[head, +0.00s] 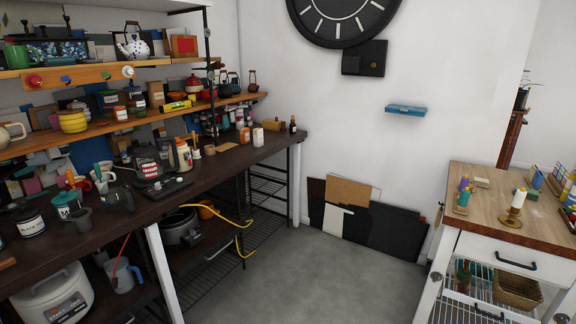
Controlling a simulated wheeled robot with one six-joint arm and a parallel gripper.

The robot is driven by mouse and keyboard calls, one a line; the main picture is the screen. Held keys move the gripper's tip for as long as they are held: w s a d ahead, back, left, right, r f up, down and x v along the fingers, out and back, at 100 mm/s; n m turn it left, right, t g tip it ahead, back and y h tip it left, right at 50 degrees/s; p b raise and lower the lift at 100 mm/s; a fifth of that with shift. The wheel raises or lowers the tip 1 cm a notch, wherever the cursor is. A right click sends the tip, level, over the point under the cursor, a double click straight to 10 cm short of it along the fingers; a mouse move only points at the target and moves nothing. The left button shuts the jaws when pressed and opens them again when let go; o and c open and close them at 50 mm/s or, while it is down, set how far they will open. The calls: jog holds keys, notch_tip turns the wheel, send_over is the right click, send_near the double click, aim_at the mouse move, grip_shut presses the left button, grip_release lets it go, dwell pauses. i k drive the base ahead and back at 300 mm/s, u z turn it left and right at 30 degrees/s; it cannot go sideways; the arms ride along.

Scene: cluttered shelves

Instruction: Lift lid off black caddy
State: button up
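A dark canister with a white label (32,227) stands on the long dark counter (225,166) at the far left of the head view. Its label seems to read "BLACK", and it looks like the black caddy. A dark top (25,209) shows above the label and looks like its lid, seated on it. Fine detail is too small to tell. My gripper is not in view.
A white-labelled canister (68,207) and a dark pitcher (118,200) stand to the caddy's right. Wooden shelves (100,128) crowded with pots and tins hang above the counter. The grey floor (310,285) in the middle is clear. A wood-topped cart (478,212) stands at right.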

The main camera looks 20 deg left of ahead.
aim_at(24, 212)
jog(key=u, duration=0.25)
jog(key=i, duration=1.55)
jog(key=u, duration=1.25)
jog(key=i, duration=0.95)
jog(key=u, duration=1.65)
jog(key=i, duration=1.1)
jog(key=u, duration=0.5)
